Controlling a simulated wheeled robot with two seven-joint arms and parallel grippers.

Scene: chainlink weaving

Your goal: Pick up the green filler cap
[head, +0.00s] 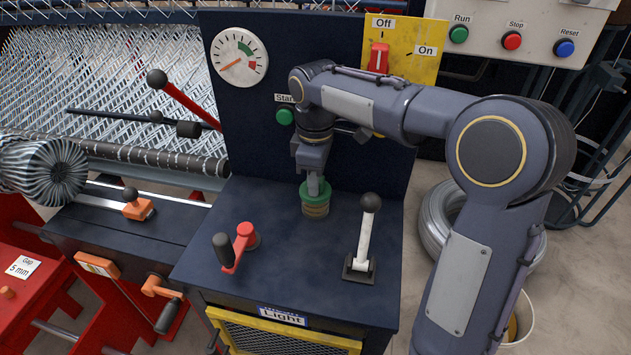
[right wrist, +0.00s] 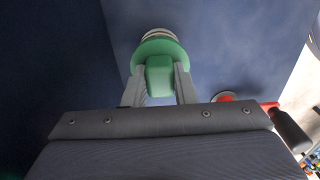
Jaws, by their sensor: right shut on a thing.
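The green filler cap (head: 315,191) sits on a brownish ribbed neck (head: 316,209) on the dark blue machine top in the head view. My right gripper (head: 314,190) comes down from above and is shut on the cap. In the right wrist view, both fingers of the gripper (right wrist: 160,85) press the sides of the cap's raised green grip (right wrist: 160,76). The cap's round flange shows beyond the fingertips, with part of the pale neck past it. I cannot tell whether the cap is loose on the neck. My left gripper is not in view.
A red crank with a dark handle (head: 223,250) stands left of the cap. A lever with a white shaft (head: 365,235) stands to its right. An upright dark panel behind carries a gauge (head: 239,58), a green Start button (head: 285,116) and a red switch (head: 379,58).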

